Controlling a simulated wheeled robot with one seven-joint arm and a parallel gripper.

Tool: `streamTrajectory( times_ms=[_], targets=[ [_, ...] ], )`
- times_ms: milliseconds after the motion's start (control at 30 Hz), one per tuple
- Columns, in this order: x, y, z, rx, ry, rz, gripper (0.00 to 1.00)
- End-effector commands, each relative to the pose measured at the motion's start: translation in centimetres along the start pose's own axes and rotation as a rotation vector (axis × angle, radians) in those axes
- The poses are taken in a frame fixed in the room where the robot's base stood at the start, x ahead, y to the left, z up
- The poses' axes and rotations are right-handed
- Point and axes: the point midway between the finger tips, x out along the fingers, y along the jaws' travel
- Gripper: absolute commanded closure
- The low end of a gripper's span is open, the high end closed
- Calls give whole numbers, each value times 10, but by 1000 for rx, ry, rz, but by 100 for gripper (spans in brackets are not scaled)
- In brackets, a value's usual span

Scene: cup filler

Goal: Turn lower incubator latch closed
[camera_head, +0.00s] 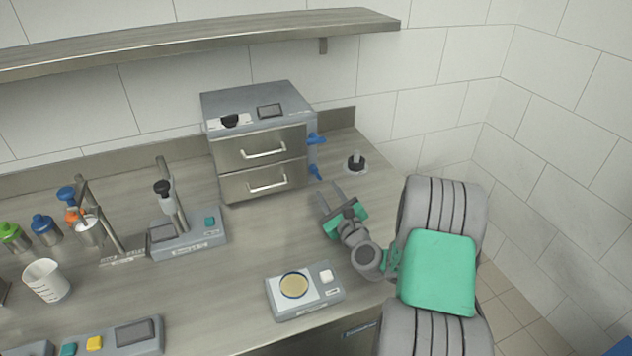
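The incubator (258,147) is a grey metal box with two stacked drawers, both looking pushed in. The lower drawer (240,188) has a silver bar handle. On the right side sit two blue latches. The upper latch (317,138) sticks out to the right. The lower latch (315,172) is turned differently and slants downward. My gripper (330,190) is just below and to the right of the lower latch, fingers pointing toward the incubator. The fingers are apart with nothing visible between them. I see no contact with the latch, though the exact gap is hard to tell.
A black-and-white knob-like item (356,162) stands right of the incubator, close to my gripper. A scale with a round dish (294,285) is in front. A dispenser stand (187,236) is left. A shelf (200,42) hangs above. The counter before the drawers is clear.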

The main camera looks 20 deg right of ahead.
Motion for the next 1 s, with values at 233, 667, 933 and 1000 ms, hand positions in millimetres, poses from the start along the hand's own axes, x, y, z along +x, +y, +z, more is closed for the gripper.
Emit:
streamTrajectory(
  times_ms=[233, 667, 933, 1000],
  targets=[
    [40, -1, 4, -3, -3, 3, 66],
    [76, 0, 1, -2, -1, -1, 66],
    [76, 0, 1, -2, -1, -1, 82],
    [76, 0, 1, -2, -1, -1, 88]
  ],
)
